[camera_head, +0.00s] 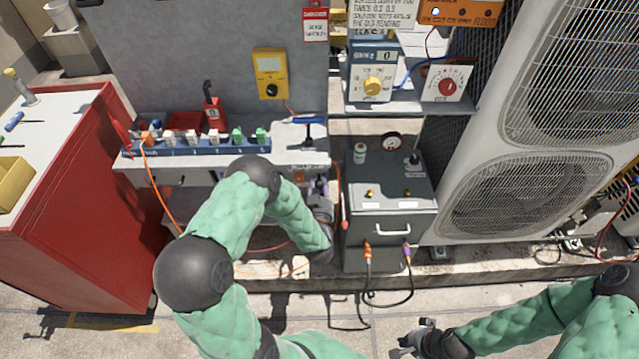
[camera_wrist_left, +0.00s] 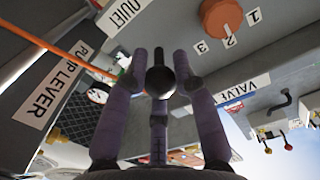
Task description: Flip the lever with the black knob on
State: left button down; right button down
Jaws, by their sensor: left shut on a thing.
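A round black knob (camera_wrist_left: 160,82) with a short dark stem sits between the purple fingers of my left gripper (camera_wrist_left: 160,88) in the left wrist view. The gripper is shut on it, close beside a grey panel with "PUMP LEVER" and "VALVE" labels. In the head view my left gripper (camera_head: 320,190) is at the right end of the grey bench, under its edge, and my arm partly hides it; the knob cannot be made out there. My right gripper (camera_head: 414,338) is low in the head view, away from the equipment, and its fingers look apart and empty.
A grey box (camera_head: 390,225) with a gauge and cables stands right of my left gripper. A large condenser (camera_head: 525,190) is further right, a red cabinet (camera_head: 85,220) at left. An orange numbered dial (camera_wrist_left: 222,17) is near the knob. An orange cable (camera_wrist_left: 55,45) crosses close by.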

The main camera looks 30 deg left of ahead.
pick_arm(q)
jog(key=shift+w+a+r+g+h+p, duration=0.1)
jog(key=shift+r+g+h+p, duration=0.75)
jog(key=shift+p, duration=1.55)
jog(key=shift+f+g+p, duration=0.2)
jog(key=shift+g+p, duration=0.35)
jog(key=shift+p, duration=0.1)
jog(key=c, duration=1)
grip_release()
jog(key=shift+a+f, duration=0.1)
jog(key=v, duration=1.2)
